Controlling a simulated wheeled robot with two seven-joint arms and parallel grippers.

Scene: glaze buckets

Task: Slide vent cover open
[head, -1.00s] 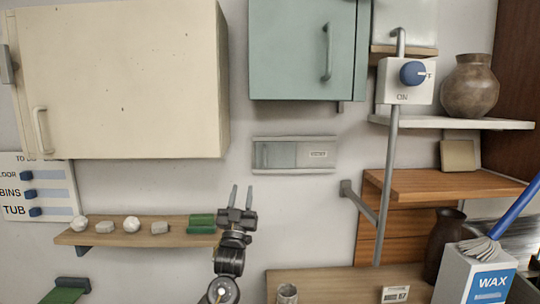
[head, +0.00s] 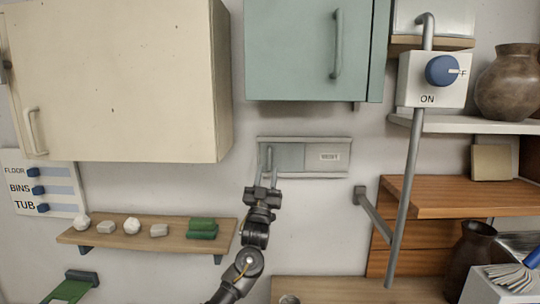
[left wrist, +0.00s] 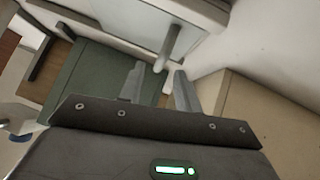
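The vent (head: 335,156) is a grey rectangular panel on the wall below the teal cabinet. Its sliding cover (head: 290,157) is at the left part, with a small upright handle (head: 269,155) at its left end. In the left wrist view the handle (left wrist: 172,45) sticks out from the panel as a grey peg. My left gripper (head: 267,166) is just in front of the handle, fingers pointing up toward it. The fingers are apart and empty in the left wrist view (left wrist: 159,75), with the peg just past their tips. My right gripper is not in view.
A cream cabinet (head: 115,80) hangs at upper left and the teal cabinet (head: 300,50) above the vent. A wooden shelf (head: 90,238) with small stones and green blocks is at lower left. A grey pipe (head: 405,190) with a blue knob (head: 443,70) stands right.

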